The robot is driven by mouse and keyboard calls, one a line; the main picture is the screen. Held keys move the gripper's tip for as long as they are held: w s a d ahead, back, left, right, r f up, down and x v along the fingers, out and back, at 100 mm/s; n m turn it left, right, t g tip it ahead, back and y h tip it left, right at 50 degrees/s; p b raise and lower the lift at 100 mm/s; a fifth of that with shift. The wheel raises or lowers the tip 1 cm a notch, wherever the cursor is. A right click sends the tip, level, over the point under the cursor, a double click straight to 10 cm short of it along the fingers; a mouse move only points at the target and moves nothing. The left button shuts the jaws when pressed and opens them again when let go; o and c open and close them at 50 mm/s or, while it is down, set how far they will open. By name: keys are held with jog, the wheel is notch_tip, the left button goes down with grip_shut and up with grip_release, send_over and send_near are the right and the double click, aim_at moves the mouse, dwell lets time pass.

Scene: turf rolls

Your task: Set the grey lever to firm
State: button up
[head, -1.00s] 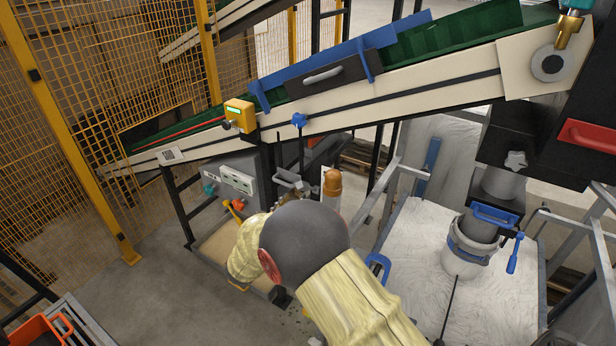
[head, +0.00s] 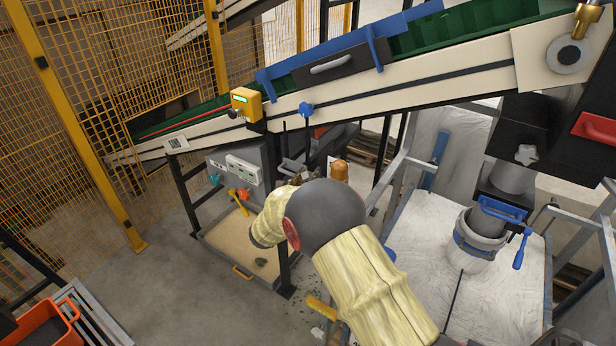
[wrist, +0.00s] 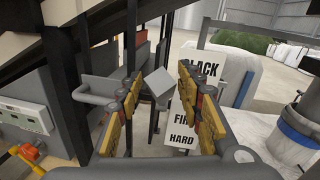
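In the wrist view my gripper (wrist: 160,92) is open, with its yellow-orange fingers apart. A grey block (wrist: 158,84), which looks like the lever's end, shows between the fingertips; I cannot tell if either finger touches it. A grey bar (wrist: 98,88) lies left of the left finger. A white sign (wrist: 181,138) behind the right finger reads "FI…" and "HARD", partly covered, with "BLACK" above. In the head view grey lever parts (head: 291,166) show just beyond my arm, which hides the gripper. The lever's setting cannot be read.
A sloping conveyor (head: 440,82) with a yellow control box (head: 246,104) runs above the work spot. Dark frame posts stand close to the gripper. A sand tray (head: 228,245) lies below left. Grey floor (head: 190,300) is open at left.

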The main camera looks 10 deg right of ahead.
jog(key=shift+c, duration=1.1)
jog(key=c, duration=0.7)
grip_shut()
